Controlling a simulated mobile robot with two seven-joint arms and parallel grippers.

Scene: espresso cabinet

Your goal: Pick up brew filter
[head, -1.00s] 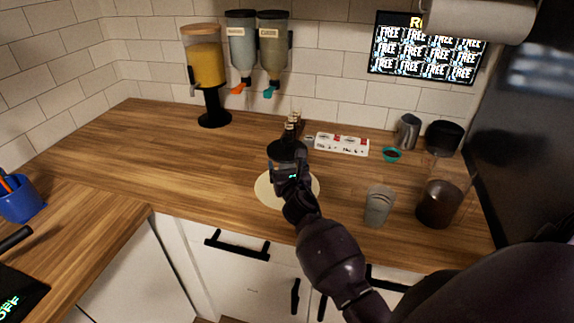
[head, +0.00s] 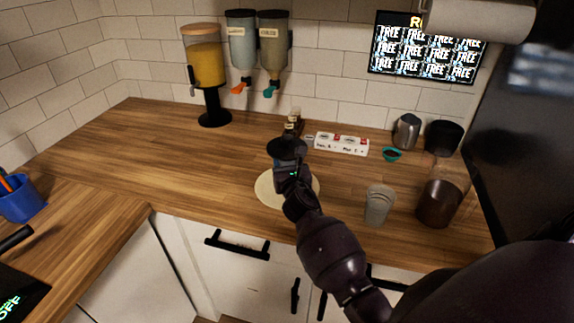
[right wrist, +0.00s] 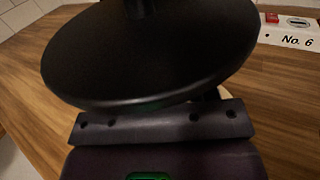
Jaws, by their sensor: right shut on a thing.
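A black round disc with a short stem, which I take to be the brew filter (head: 287,148), is at my right gripper above the middle of the counter. In the right wrist view the brew filter (right wrist: 150,55) fills much of the picture, tilted, and hides the fingertips. My right gripper (head: 292,124) is shut on it; the fingers are hard to make out. A pale round mat (head: 268,194) lies on the counter below, partly covered by my right arm. My left gripper is not in view.
A white labelled strip (head: 341,145) lies behind, with a teal cup (head: 391,155), a metal pitcher (head: 406,131) and a black container (head: 443,137) to its right. A clear cup (head: 378,205) and a brown jar (head: 438,203) stand at front right.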

